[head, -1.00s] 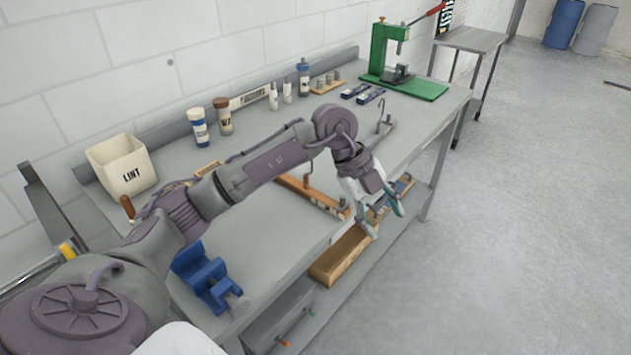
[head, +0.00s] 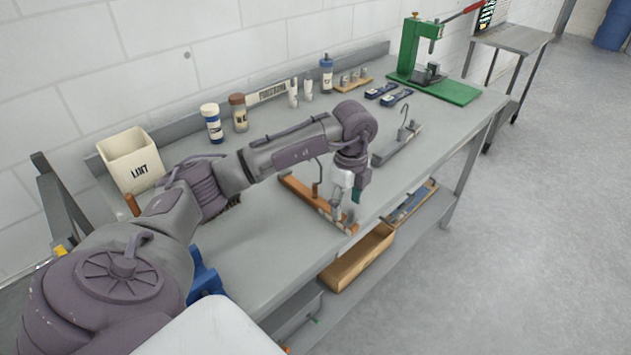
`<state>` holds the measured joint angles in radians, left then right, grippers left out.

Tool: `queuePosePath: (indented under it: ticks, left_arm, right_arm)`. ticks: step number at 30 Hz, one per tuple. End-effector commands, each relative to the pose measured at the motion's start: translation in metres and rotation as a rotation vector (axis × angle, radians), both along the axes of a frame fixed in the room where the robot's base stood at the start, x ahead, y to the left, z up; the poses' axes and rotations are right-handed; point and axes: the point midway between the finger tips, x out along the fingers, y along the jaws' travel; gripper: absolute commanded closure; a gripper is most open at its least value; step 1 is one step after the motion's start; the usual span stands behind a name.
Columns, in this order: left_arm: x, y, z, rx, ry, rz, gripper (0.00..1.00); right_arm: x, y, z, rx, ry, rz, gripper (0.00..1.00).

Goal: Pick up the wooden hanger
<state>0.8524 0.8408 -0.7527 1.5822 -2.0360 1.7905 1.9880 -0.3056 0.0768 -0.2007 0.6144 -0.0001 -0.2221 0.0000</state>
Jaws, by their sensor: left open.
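The wooden hanger (head: 300,192) lies on the grey workbench near its front edge, a brown bar with a metal hook standing up from its middle. My left gripper (head: 345,208) points down at the right end of the hanger, close to the bench edge. Its fingers are open and overlap the hanger in the head view; I cannot tell whether they touch it. Part of the hanger's right end is hidden behind the fingers. My right gripper is not in view.
A grey hanger (head: 396,146) with an upright hook lies just right of my gripper. A green press (head: 412,55) stands at the bench's far end. A LINT bin (head: 130,160) and bottles (head: 212,124) line the wall. A wooden tray (head: 358,258) sits below.

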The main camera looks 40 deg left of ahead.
Motion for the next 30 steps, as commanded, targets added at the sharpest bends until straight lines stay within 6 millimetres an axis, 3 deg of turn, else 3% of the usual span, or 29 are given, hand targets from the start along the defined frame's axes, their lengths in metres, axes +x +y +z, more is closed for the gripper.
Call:
queuePosePath:
  ticks: [1,5,12,19,30]
  left_arm:
    - [-0.001,0.0,-0.004,-0.001,0.004,0.0,0.4]
    - [-0.001,-0.002,-0.022,0.0,0.008,-0.001,0.4]
    - [0.0,-0.002,-0.049,-0.001,0.003,-0.002,0.4]
    - [0.0,-0.002,-0.051,-0.001,0.002,-0.002,0.41]
    - [0.0,-0.002,-0.051,0.0,0.002,-0.002,1.0]
  right_arm:
    - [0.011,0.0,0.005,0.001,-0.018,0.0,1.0]
    - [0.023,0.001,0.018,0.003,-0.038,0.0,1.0]
    - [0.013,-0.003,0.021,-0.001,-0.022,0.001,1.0]
    - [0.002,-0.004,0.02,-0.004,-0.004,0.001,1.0]
    - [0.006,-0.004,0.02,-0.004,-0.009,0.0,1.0]
